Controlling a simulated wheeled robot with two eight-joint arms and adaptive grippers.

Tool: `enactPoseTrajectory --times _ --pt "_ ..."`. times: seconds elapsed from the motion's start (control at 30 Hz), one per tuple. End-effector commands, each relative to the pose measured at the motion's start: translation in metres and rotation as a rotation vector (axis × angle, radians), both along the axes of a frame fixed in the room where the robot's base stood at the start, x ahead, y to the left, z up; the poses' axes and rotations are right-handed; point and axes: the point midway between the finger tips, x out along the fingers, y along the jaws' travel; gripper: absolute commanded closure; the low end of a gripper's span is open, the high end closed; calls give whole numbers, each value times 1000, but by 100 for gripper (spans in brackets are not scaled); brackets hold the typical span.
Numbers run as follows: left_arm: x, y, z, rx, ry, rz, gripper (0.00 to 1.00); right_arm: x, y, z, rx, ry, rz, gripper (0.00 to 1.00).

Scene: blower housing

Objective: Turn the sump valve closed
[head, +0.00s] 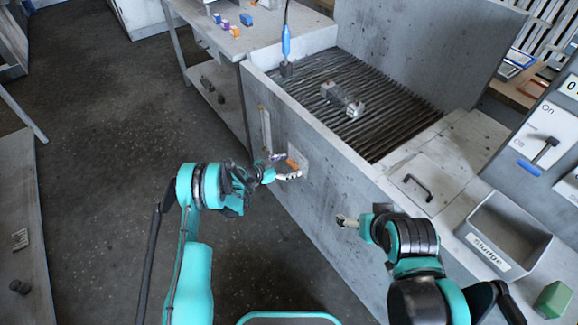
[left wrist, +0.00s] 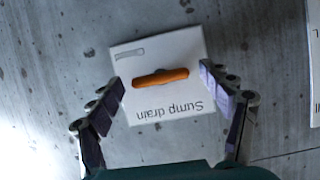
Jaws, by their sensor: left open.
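The sump valve is an orange bar handle (left wrist: 160,78) on a white plate (left wrist: 190,45) labelled "Sump drain", which reads upside down in the left wrist view. The handle lies across that view, its right end slightly higher.
The housing has a slatted grate (head: 370,100) with grey blocks on top. A grey bin (head: 505,240) labelled "Sludge", a black handle (head: 417,187) and a green block (head: 553,300) are at right. A table (head: 215,45) stands at the back.

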Motion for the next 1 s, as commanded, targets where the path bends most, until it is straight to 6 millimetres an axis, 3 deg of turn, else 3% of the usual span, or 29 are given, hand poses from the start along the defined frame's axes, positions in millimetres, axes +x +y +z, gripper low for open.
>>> enactPoseTrajectory --times 0.6,1.0 --pt "-58 80 41 0 0 2 21 0 0 0 0 0 0 11" --pt "-65 89 45 0 0 1 21 0 0 0 0 0 0 11"
